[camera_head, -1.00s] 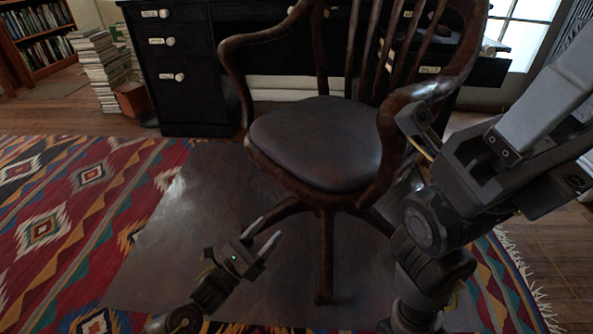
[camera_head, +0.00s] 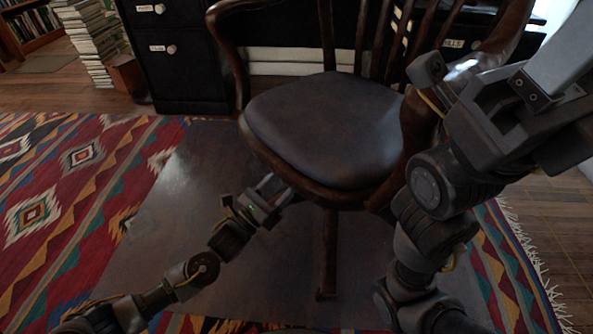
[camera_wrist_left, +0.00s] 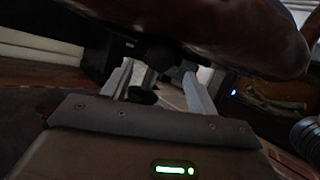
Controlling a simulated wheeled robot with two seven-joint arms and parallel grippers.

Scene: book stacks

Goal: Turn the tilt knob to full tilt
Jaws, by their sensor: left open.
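The dark wooden swivel chair (camera_head: 322,120) stands ahead of me. In the left wrist view a dark rounded knob (camera_wrist_left: 142,96) shows below the underside of the chair seat (camera_wrist_left: 235,35), between the finger lines; whether the fingers touch it I cannot tell. My left gripper (camera_head: 277,187) is open, low beside the front left edge of the seat, its fingers pointing up under the rim. It also shows in the left wrist view (camera_wrist_left: 160,74). In the head view the knob is hidden. My right gripper (camera_head: 572,88) is raised close to the camera at the right, its fingertips cut off.
A black desk (camera_head: 185,62) stands behind the chair. Stacked books (camera_head: 88,45) and a cardboard box (camera_head: 128,72) are at the back left. The chair stands on a dark mat (camera_head: 175,235) over a patterned rug (camera_head: 50,200). The floor left of the chair is clear.

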